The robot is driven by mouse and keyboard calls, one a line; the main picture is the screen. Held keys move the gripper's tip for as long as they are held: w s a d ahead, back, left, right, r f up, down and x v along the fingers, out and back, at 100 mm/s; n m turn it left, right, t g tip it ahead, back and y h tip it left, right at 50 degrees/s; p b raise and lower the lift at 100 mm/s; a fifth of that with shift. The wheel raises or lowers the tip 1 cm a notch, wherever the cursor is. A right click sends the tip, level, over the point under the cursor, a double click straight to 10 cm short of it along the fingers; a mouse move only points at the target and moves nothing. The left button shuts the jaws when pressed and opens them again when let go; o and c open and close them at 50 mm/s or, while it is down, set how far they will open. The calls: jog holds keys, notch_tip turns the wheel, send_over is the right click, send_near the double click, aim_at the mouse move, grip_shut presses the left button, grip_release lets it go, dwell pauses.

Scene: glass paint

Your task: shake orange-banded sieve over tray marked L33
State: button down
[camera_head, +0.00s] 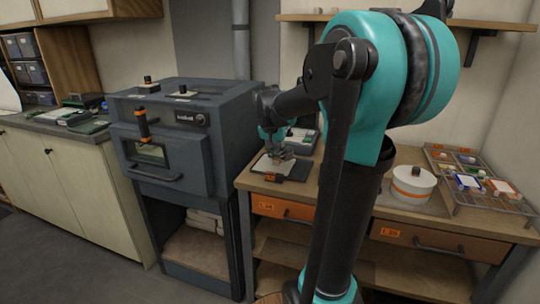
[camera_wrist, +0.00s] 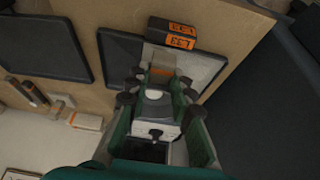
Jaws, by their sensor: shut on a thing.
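My gripper (camera_head: 279,152) is low over the bench, above a dark tray with a pale sheet (camera_head: 262,163) on it. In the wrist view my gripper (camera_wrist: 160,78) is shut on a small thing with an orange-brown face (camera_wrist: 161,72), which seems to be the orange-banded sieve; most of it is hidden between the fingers. The dark grey tray (camera_wrist: 205,68) lies below it, with part of the pale sheet showing. A dark block marked L33 in orange (camera_wrist: 171,33) stands at the tray's edge. I cannot tell the gap between sieve and tray.
A second dark tray (camera_wrist: 45,45) lies to the left in the wrist view. A white round tub with an orange band (camera_head: 413,184) and a wire rack (camera_head: 490,204) of small items stand on the right of the bench. A grey kiln (camera_head: 175,125) stands close to the left.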

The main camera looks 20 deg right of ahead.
jog(key=shift+s+d, duration=2.2)
jog(key=shift+d, duration=0.95)
jog(key=shift+w+a, duration=4.65)
jog(key=shift+a, duration=2.05)
jog(key=shift+s+d, duration=1.65)
jog(key=shift+d, duration=7.1)
jog(key=shift+w+a, duration=4.85)
jog(key=shift+a, duration=2.05)
jog(key=s+d, duration=0.9)
jog(key=d, duration=0.5)
jog(key=shift+s, duration=0.35)
